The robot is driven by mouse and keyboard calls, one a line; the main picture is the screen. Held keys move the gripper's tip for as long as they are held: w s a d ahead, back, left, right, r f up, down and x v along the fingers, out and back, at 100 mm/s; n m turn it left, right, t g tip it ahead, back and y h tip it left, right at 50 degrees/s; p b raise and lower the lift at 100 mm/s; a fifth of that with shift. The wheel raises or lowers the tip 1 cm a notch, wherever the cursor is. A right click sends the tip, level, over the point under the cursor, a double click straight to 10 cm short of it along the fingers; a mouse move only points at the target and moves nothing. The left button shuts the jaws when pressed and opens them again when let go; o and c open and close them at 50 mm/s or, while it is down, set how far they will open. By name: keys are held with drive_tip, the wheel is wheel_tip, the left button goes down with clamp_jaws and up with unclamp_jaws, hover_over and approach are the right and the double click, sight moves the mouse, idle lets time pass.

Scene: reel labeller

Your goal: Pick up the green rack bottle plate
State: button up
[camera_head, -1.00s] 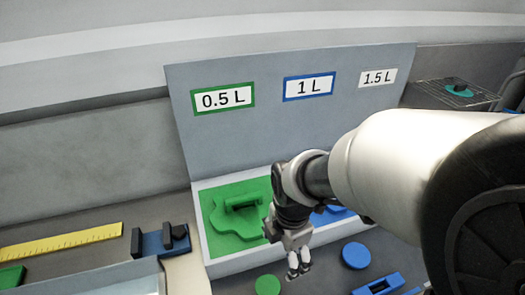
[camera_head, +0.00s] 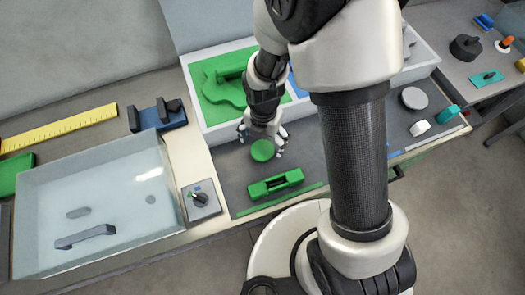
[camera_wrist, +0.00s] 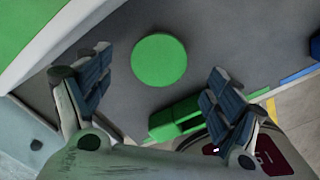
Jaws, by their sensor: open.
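A large green plate with a raised handle-like block (camera_head: 222,88) lies in the white tray (camera_head: 215,131) at the back. A small round green disc (camera_head: 262,151) lies on the grey counter in front of that tray. A green slotted block (camera_head: 276,184) lies nearer the front. My gripper (camera_head: 262,143) is open over the round disc, its fingers apart on either side. In the wrist view the disc (camera_wrist: 159,60) sits between and beyond the open fingers (camera_wrist: 153,88), with nothing held. Part of the green block (camera_wrist: 175,118) shows behind the right finger.
A clear-looking basin (camera_head: 100,200) and a knob box (camera_head: 200,200) are to the left. A yellow ruler (camera_head: 60,128) and a blue-black fixture (camera_head: 157,115) lie behind the basin. Grey, white and teal parts lie at right. My arm hides the middle of the counter.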

sight(263, 150)
wheel_tip(263, 150, down, 6)
drive_tip(key=shift+s+a+r+b, duration=0.1)
drive_tip(key=shift+b, duration=0.95)
drive_tip(key=shift+c, duration=0.4)
drive_tip(key=c, duration=1.1)
drive_tip(key=shift+r, duration=0.1)
